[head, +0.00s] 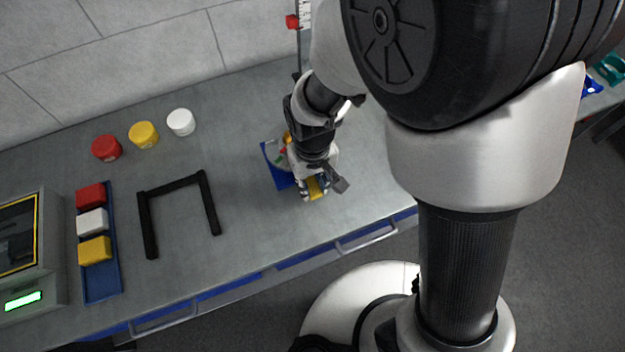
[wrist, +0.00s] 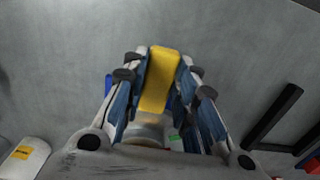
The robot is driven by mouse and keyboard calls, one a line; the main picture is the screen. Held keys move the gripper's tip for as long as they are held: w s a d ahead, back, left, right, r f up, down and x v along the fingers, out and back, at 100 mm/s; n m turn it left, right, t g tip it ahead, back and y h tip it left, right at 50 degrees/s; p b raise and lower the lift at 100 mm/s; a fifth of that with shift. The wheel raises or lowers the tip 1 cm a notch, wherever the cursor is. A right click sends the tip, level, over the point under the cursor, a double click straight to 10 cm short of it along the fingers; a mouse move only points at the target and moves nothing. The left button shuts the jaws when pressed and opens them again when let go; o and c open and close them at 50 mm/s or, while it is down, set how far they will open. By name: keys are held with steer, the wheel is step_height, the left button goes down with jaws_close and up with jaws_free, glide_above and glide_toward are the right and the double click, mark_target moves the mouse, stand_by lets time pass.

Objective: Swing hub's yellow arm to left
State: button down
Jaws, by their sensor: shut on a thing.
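The hub's yellow arm (wrist: 160,80) is between the two fingers of my gripper (wrist: 160,85) in the wrist view, and the fingers are shut on it. In the head view the yellow arm (head: 316,187) shows at my gripper (head: 313,190) and points toward the bench's front edge. The hub's blue base plate (head: 271,168) shows to the left of my gripper. Small orange, red and green parts of the hub show above the plate. Most of the hub's body is hidden behind my gripper and wrist.
A black U-shaped frame (head: 178,184) lies left of the hub. Red (head: 106,147), yellow (head: 143,134) and white (head: 180,122) round pieces stand behind it. A blue tray (head: 101,284) holds red, white and yellow blocks, next to a grey device (head: 28,262) with a screen. A post (head: 299,45) stands at the back.

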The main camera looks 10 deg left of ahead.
steer(key=shift+s+a, duration=0.1)
steer(key=shift+a, duration=0.05)
steer(key=shift+s+a+m+p, duration=0.2)
steer(key=shift+s+a+m, duration=0.05)
steer(key=shift+a+m, duration=0.35)
steer(key=shift+s+a+m+p, duration=0.25)
steer(key=shift+a+m, duration=0.2)
steer(key=shift+m, duration=0.15)
steer(key=a+m, duration=0.1)
steer(key=a, duration=0.1)
steer(key=a+m+p, duration=0.1)
steer(key=a+m, duration=0.2)
steer(key=m, duration=0.1)
steer(key=shift+s+a, duration=0.25)
steer(key=shift+a, duration=0.15)
steer(key=w+a+m, duration=0.1)
steer(key=a+m, duration=0.1)
steer(key=a+m+p, duration=0.1)
steer(key=a+m, duration=0.1)
steer(key=w+a+m+p, duration=0.1)
steer(key=a+m, duration=0.1)
steer(key=shift+w+a+m, duration=0.1)
steer(key=shift+w+m, duration=0.2)
steer(key=shift+w, duration=0.05)
steer(key=shift+w+a+m+p, duration=0.4)
steer(key=shift+w+a+m, duration=0.85)
steer(key=shift+m, duration=0.35)
steer(key=shift+d, duration=0.1)
steer(key=c, duration=1.3)
jaws_free()
